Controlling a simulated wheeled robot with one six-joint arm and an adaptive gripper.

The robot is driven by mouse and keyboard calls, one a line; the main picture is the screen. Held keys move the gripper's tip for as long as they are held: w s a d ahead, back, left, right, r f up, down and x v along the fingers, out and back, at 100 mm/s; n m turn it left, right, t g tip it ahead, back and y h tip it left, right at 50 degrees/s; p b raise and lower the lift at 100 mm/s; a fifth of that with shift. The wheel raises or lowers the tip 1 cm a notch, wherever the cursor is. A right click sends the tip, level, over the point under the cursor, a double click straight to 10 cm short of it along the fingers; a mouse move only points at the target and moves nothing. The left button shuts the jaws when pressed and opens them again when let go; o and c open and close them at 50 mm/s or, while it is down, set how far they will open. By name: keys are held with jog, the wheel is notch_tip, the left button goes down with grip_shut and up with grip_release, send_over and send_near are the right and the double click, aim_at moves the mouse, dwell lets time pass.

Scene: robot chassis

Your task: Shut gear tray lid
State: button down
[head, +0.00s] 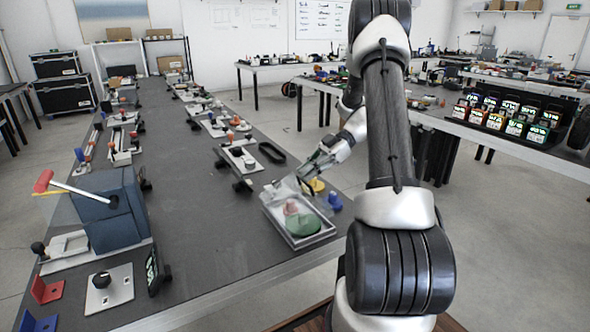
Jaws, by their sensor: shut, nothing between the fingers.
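The gear tray (311,238) is a shallow grey tray near the right edge of the dark table. A green gear (303,225) and a pinkish part (291,207) lie in it. A clear, see-through lid (282,192) appears tilted up at the tray's back left; its exact angle is hard to tell. My gripper (308,181) is shut and empty, just above the tray's back edge, close to the lid. I cannot tell whether it touches the lid. A yellow round part (317,186) shows beside the gripper, and a blue piece (335,201) stands right of the tray.
A blue-grey box with a red-handled lever (110,210) stands at the left of the table (215,262). A metal plate with a black knob (108,289) lies in front of it. Several small mechanisms line the back. The table between the box and the tray is mostly clear.

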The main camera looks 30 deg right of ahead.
jog(key=d+f, duration=0.5)
dwell(0.3)
jog(key=shift+f, duration=0.1)
dwell(0.3)
